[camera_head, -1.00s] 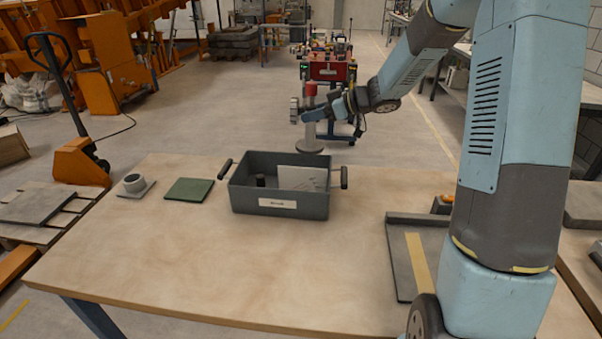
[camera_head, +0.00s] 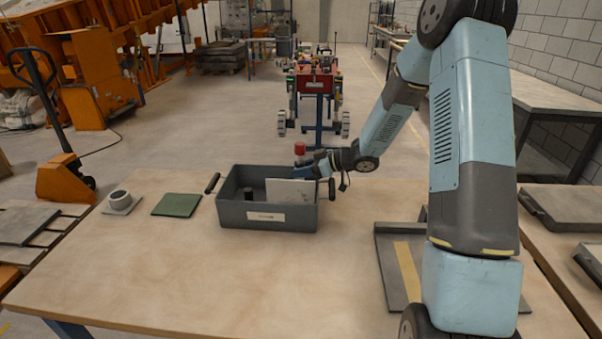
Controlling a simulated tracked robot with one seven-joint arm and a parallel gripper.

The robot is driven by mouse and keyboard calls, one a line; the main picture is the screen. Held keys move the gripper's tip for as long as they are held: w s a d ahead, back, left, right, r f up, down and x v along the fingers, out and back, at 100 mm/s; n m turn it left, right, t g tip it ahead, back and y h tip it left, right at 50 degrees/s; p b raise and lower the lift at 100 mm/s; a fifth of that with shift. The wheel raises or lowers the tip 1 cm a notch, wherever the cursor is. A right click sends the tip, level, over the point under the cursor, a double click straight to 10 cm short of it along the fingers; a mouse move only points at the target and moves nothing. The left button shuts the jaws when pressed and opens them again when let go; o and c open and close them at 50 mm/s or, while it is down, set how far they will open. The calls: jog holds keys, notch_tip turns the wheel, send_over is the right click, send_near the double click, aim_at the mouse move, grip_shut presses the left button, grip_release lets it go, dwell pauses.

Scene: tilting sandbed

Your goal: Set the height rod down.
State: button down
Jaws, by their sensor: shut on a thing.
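The height rod shows only as its red top (camera_head: 300,148), just above the far right part of the grey bin (camera_head: 267,217). My gripper (camera_head: 305,163) is shut on the rod just below the red top. The rod's lower part and foot are hidden by the bin and the pale plate in it, so I cannot tell whether the rod is inside the bin or behind it, or whether it touches anything.
The bin holds a pale plate (camera_head: 290,191) and a small dark cylinder (camera_head: 249,194). A green square pad (camera_head: 177,205) and a grey ring on a plate (camera_head: 120,201) lie to the left. A dark tray (camera_head: 386,265) lies right. The wooden table (camera_head: 190,270) is clear in front.

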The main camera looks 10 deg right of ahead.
jog(key=shift+f, duration=0.5)
jog(key=shift+f, duration=0.1)
jog(key=c, duration=0.7)
grip_release()
